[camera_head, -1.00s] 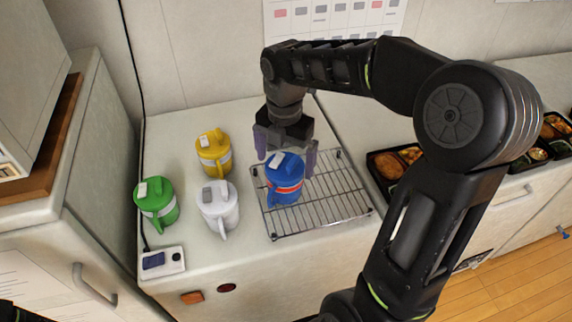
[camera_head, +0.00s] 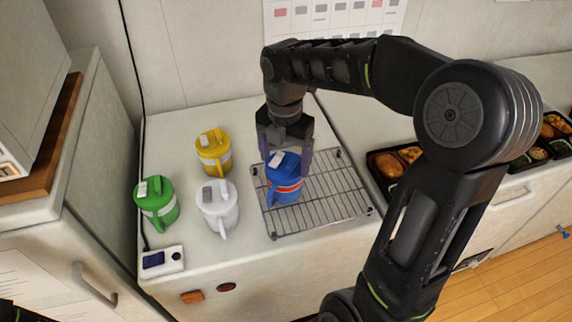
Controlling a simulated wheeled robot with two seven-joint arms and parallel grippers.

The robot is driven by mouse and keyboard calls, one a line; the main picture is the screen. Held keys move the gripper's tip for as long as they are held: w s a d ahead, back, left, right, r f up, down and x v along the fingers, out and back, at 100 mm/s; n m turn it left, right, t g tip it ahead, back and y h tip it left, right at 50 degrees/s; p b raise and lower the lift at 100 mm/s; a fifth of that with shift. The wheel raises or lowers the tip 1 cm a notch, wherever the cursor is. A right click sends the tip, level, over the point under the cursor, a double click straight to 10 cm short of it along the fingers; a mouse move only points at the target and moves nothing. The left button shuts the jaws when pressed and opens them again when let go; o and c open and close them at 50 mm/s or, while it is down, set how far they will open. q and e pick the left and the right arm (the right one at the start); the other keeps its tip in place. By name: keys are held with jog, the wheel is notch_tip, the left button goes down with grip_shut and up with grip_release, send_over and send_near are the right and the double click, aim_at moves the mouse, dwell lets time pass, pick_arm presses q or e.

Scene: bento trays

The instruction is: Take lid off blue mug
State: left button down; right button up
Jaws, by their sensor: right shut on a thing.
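The blue mug (camera_head: 284,190) stands upright on the wire rack, with a red and white band around it and its handle toward the front left. Its blue lid (camera_head: 280,163) is on top, with a white tab. My right gripper (camera_head: 286,161) points down from above, with its fingers on both sides of the lid, shut on it. The far side of the lid is partly hidden by the gripper. My left gripper is not in view; only a dark bit of my own body shows at the bottom left corner.
A yellow mug (camera_head: 214,157), a white mug (camera_head: 219,209) and a green mug (camera_head: 158,203) stand left of the wire rack (camera_head: 335,205). A small switch box (camera_head: 162,262) lies at the front left edge. Bento trays (camera_head: 389,187) lie to the right. The rack's right part is bare.

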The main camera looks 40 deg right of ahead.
jog(key=shift+c, duration=0.6)
jog(key=shift+r, duration=0.1)
jog(key=shift+r, duration=0.2)
notch_tip(320, 180, up, 7)
jog(key=shift+r+b, duration=0.1)
jog(key=shift+b, duration=0.4)
notch_tip(320, 180, up, 2)
jog(key=shift+r+p, duration=0.15)
jog(key=shift+p, duration=0.9)
